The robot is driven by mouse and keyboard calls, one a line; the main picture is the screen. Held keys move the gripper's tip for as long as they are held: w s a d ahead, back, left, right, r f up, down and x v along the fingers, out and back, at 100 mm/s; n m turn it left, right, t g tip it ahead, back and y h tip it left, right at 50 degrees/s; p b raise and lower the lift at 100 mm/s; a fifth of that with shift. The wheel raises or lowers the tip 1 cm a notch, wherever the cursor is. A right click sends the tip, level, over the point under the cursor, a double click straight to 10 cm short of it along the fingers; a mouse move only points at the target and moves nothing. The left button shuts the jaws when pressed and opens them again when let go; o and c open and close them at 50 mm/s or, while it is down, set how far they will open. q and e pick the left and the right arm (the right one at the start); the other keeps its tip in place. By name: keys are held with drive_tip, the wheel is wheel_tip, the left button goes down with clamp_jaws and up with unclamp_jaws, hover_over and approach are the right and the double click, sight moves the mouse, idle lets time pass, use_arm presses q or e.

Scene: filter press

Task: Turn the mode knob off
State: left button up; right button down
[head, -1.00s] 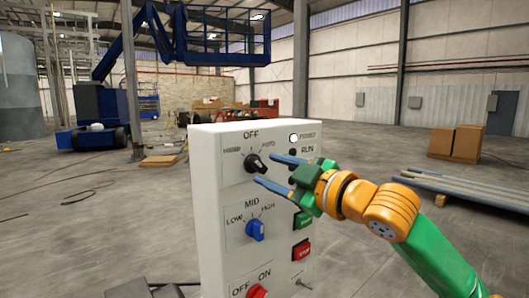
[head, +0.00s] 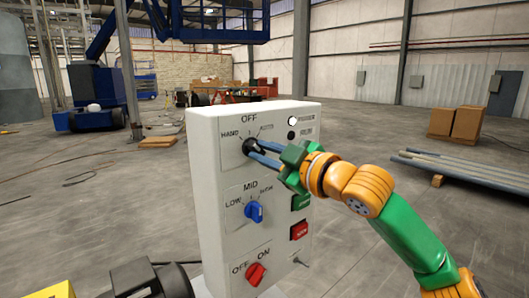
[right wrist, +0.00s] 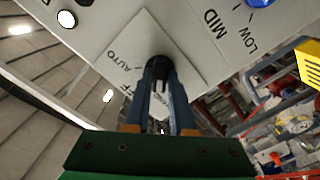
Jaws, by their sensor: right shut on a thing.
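My right gripper (head: 257,151) comes in from the right and is shut on the knob, one finger on each side. The fingers cover much of the knob, so I cannot tell which label it points at. My left gripper is not in view.
Below the mode knob are a blue speed knob (head: 254,212) and a red OFF/ON knob (head: 256,274). A green button (head: 301,202) and a red button (head: 299,230) lie right, close under my gripper. A small toggle (head: 299,261) sits lower.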

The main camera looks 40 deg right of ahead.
drive_tip(key=m, duration=0.4)
drive_tip(key=shift+r, duration=0.1)
drive_tip(key=shift+m, duration=2.2)
drive_tip(key=shift+r, duration=0.1)
drive_tip(key=c, duration=0.8)
unclamp_jaws()
drive_tip(key=shift+w, duration=0.1)
drive_tip(key=shift+o, duration=0.2)
drive_tip(key=shift+s+f, duration=0.3)
drive_tip(key=shift+s, duration=0.05)
drive_tip(key=s+b, duration=0.4)
drive_tip(key=s, duration=0.2)
drive_tip(key=shift+s+d+r, duration=0.15)
drive_tip(key=shift+s+d, duration=0.1)
